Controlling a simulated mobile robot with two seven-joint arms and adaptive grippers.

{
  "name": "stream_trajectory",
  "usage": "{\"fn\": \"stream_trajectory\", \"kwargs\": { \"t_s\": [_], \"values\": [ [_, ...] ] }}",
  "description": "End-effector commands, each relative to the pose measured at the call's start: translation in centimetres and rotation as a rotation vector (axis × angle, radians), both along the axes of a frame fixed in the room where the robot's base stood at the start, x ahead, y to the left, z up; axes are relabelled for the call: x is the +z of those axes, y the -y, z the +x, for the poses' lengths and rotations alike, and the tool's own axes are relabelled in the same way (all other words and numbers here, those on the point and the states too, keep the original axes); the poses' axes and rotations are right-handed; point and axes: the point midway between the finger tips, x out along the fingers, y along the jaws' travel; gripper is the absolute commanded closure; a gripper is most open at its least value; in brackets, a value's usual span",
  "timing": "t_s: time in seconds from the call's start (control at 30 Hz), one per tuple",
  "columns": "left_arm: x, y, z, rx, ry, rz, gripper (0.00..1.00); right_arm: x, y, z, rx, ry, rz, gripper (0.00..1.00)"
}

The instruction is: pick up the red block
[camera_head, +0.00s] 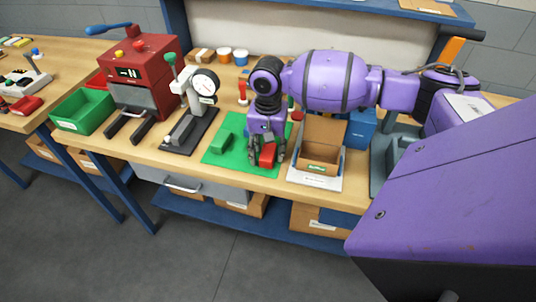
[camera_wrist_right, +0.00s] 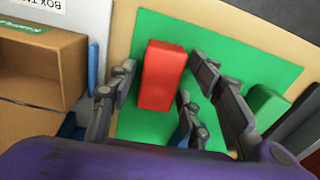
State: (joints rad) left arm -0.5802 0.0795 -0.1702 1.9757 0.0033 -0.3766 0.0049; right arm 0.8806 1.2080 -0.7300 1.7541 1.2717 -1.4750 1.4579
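The red block (camera_head: 267,155) lies on the green mat (camera_head: 212,158) on the workbench. My right gripper (camera_head: 266,160) points down at it. In the right wrist view the red block (camera_wrist_right: 163,75) lies between the fingers of my right gripper (camera_wrist_right: 162,72), one side to the left and the other to the right. The fingers look open, with narrow gaps beside the block; contact is not clear. The block appears to rest on the mat. My left gripper is not in view.
A green block (camera_head: 223,143) is on the mat's left part, also seen in the wrist view (camera_wrist_right: 265,104). An open cardboard box (camera_head: 318,165) stands close to the right. A dial gauge stand (camera_head: 200,92) and red press (camera_head: 143,70) stand left, beside a green bin (camera_head: 82,112).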

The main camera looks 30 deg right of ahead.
Motion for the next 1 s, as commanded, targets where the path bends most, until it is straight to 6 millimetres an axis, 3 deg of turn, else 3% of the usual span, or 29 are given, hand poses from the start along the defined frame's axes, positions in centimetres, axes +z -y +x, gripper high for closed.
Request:
{"fn": "stream_trajectory", "kwargs": {
  "t_s": [0.03,0.27,0.67,0.87,1.0],
  "values": [
    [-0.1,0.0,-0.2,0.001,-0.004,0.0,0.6,0.0,0.0,0.0,0.0,0.0,0.0,0.65],
    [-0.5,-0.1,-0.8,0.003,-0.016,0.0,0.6,0.0,0.0,0.0,0.0,0.0,0.0,0.95],
    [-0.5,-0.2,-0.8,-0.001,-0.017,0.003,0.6,0.9,0.0,0.1,0.0,0.002,-0.001,0.96],
    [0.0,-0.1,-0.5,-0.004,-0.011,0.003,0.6,3.6,0.1,0.0,0.0,0.003,0.0,0.96],
    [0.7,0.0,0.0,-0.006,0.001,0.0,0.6,6.3,-0.1,-2.3,0.002,0.005,-0.002,0.96]
  ]
}}
